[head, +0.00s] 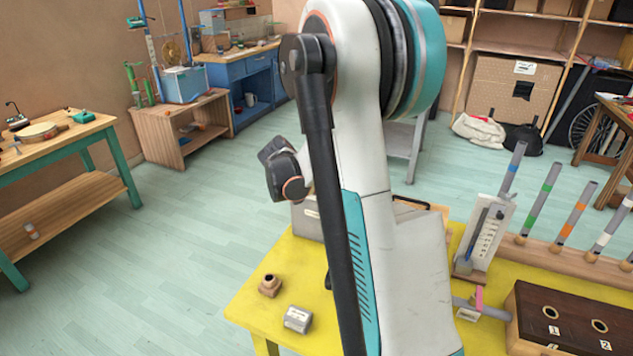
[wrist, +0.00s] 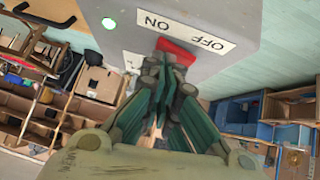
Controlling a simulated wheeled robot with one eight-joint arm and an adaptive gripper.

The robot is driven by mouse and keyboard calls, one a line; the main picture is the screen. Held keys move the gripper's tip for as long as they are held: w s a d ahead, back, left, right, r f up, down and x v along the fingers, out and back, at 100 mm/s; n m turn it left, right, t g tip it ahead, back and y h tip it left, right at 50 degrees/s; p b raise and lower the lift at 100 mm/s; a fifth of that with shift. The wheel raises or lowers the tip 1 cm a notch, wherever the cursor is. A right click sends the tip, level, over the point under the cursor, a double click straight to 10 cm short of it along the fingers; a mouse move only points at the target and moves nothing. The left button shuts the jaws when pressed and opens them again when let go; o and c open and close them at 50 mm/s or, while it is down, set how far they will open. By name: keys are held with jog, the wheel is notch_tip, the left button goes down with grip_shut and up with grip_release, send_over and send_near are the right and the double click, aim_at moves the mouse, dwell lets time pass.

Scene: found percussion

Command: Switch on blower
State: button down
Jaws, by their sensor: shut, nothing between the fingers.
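The blower shows in the wrist view as a grey box (wrist: 232,12) close ahead. It has a red switch (wrist: 178,50) beside a white label (wrist: 190,30) reading ON and OFF, upside down. In the head view a grey box (head: 307,220), likely the blower, stands on the yellow table, mostly behind my arm. My gripper is hidden there.
Open floor (head: 150,260) lies to the left.

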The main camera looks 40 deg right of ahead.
jog(key=shift+w+a, duration=0.35)
jog(key=shift+w, duration=0.45)
jog(key=r+p, duration=0.3)
jog(key=r, duration=0.1)
jog(key=shift+w, duration=0.3)
jog(key=p+v, duration=0.3)
jog(key=v, duration=0.7)
jog(key=shift+w+a+f, duration=0.15)
jog(key=shift+w+a, duration=0.15)
jog(key=shift+w, duration=0.05)
